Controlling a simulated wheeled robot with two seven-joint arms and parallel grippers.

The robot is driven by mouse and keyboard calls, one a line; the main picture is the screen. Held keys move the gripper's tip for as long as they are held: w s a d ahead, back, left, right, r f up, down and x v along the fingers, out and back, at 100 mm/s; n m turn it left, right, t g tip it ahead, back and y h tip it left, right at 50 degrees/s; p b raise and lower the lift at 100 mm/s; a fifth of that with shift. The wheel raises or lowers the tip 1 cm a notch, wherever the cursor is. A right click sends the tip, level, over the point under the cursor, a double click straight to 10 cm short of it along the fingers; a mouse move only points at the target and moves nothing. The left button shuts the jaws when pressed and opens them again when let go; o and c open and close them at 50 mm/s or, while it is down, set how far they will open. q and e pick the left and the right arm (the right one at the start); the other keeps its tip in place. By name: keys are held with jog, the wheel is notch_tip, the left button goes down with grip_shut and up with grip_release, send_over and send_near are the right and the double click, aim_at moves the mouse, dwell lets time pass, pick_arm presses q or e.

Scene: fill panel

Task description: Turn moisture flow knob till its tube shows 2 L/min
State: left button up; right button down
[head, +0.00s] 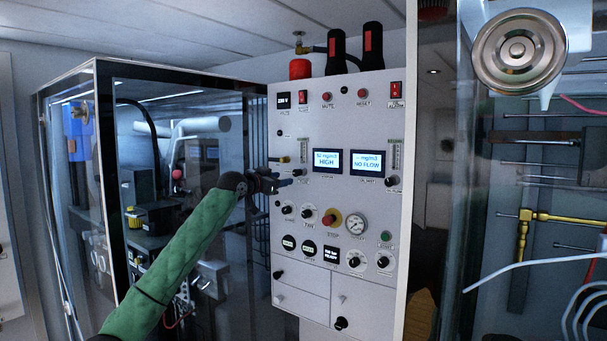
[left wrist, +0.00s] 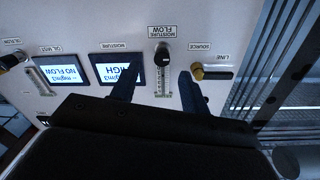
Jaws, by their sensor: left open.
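The moisture flow knob (left wrist: 162,58) is a dark knob below the upside-down MOISTURE FLOW label in the left wrist view. Its clear scaled tube (left wrist: 163,82) runs down from it in that picture. The same tube (head: 303,151) is on the panel's left side in the head view. Its float and reading are too small to tell. My left gripper (head: 288,179) is open at the panel, and its tips cover the knob area there. In the left wrist view the gripper (left wrist: 158,73) has one finger on each side of the tube, near the knob. Contact cannot be told.
The moisture display (head: 328,161) reads HIGH, and the other display (head: 367,163) reads NO FLOW. A second flow tube (head: 395,154) is farther right. A brass LINE SOURCE fitting (left wrist: 198,73) sits close beside one finger.

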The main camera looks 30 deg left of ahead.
aim_at(295, 174)
pick_arm(q)
jog(key=w+p, duration=0.1)
jog(key=w, duration=0.1)
jog(key=w+p, duration=0.2)
jog(key=w+r+p, duration=0.1)
jog(key=w, duration=0.1)
jog(key=shift+w+d+p, duration=0.2)
jog(key=shift+w+p, duration=0.1)
jog(key=shift+p, duration=0.05)
jog(key=shift+w+f, duration=0.15)
jog(key=shift+w, duration=0.3)
pick_arm(e)
jog(key=s+r, duration=0.3)
jog(key=s, duration=0.1)
jog(key=shift+d+r, duration=0.4)
pick_arm(q)
jog(key=shift+c, duration=0.5)
